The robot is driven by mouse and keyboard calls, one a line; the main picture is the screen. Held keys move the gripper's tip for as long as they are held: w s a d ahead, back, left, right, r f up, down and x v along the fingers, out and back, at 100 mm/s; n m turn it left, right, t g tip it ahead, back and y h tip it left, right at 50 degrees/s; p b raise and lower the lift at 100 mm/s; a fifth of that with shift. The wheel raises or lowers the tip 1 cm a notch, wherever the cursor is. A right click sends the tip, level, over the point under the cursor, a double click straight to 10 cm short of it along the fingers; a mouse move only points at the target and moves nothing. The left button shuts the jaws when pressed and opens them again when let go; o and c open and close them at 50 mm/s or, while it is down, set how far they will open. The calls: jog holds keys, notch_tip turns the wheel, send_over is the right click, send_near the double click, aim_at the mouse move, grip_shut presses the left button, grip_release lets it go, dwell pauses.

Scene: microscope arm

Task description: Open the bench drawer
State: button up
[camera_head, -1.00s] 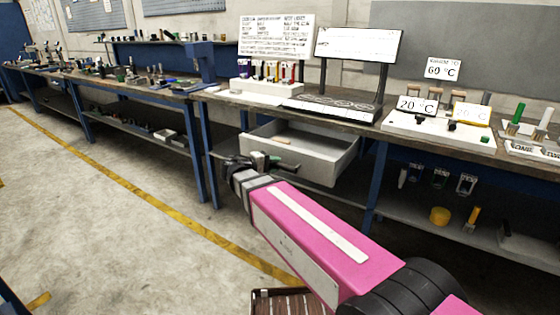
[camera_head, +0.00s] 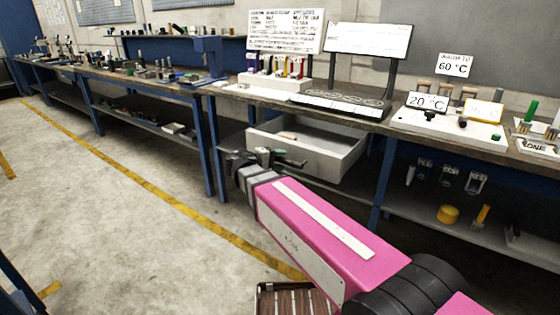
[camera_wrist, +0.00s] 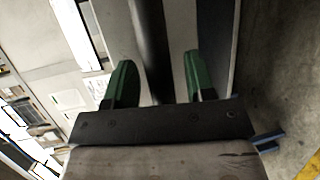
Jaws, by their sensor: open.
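The bench drawer (camera_head: 325,158) is pale grey and stands pulled out under the bench, its inside showing from above. A small tan object lies in it. My gripper (camera_head: 268,158) is at the drawer's front, toward its left end, and hides part of that face. In the wrist view my gripper (camera_wrist: 155,85) is open, its two green fingers apart. A dark bar (camera_wrist: 150,45), which looks like the drawer's handle, runs between the fingers with a gap on each side. Whether the bar touches the gripper's palm I cannot tell.
The bench top (camera_head: 225,92) carries a rack of coloured items, a white sign stand and a white block with temperature signs. A blue leg (camera_head: 383,185) stands right of the drawer. A lower shelf (camera_head: 440,222) holds a yellow cup.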

jog(key=v, duration=1)
jog(key=shift+a, duration=0.2)
jog(key=shift+s, duration=0.15)
